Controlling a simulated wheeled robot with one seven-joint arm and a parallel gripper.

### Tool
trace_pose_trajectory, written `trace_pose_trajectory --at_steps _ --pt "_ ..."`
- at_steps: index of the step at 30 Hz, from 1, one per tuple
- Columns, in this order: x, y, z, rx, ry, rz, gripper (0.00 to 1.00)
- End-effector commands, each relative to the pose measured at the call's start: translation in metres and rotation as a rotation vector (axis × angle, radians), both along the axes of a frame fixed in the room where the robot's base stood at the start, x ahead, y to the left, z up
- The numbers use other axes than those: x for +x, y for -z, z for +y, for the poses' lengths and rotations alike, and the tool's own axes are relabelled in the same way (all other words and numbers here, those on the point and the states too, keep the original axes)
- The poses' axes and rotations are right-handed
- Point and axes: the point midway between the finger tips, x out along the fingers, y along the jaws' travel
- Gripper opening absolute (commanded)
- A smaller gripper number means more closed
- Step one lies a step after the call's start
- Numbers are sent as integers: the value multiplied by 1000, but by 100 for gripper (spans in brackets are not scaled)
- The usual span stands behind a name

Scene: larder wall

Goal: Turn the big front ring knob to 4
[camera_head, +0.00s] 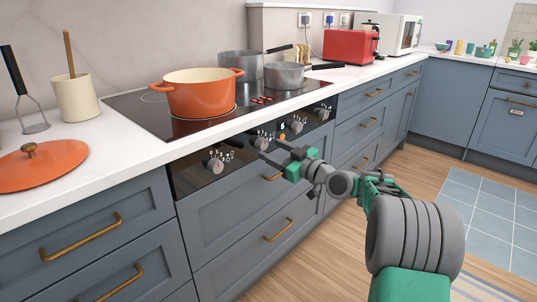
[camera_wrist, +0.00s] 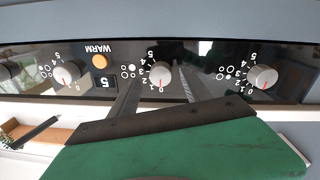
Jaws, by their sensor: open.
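A row of round grey knobs with red marks sits on the black control panel. The knob facing my gripper shows in the wrist view (camera_wrist: 160,75), upside down. Its red mark points at about 0. In the head view this seems to be the second knob from the left (camera_head: 262,143), partly behind my fingers. Which knob is for the big front ring I cannot tell surely; the ring symbols are too small. My gripper (camera_head: 270,150) is open. In the wrist view its fingers (camera_wrist: 157,92) lie on either side of that knob; contact is not clear.
Neighbouring knobs (camera_wrist: 262,77) (camera_wrist: 66,77) stand on both sides. An orange WARM button (camera_wrist: 99,60) and a display reading 5 are close by. An orange pot (camera_head: 200,98) and grey pans stand on the hob. Brass drawer handles (camera_head: 278,231) stick out below.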

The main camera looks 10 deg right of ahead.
Motion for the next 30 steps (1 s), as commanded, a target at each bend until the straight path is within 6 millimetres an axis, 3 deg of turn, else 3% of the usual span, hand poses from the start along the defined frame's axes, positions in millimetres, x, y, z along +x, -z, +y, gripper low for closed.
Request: trace_pose_trajectory --at_steps 6,13,30 --pt "21 0 13 -1 0 -1 56" --pt "21 0 14 -1 0 1 56" --pt "21 0 14 -1 0 1 9"
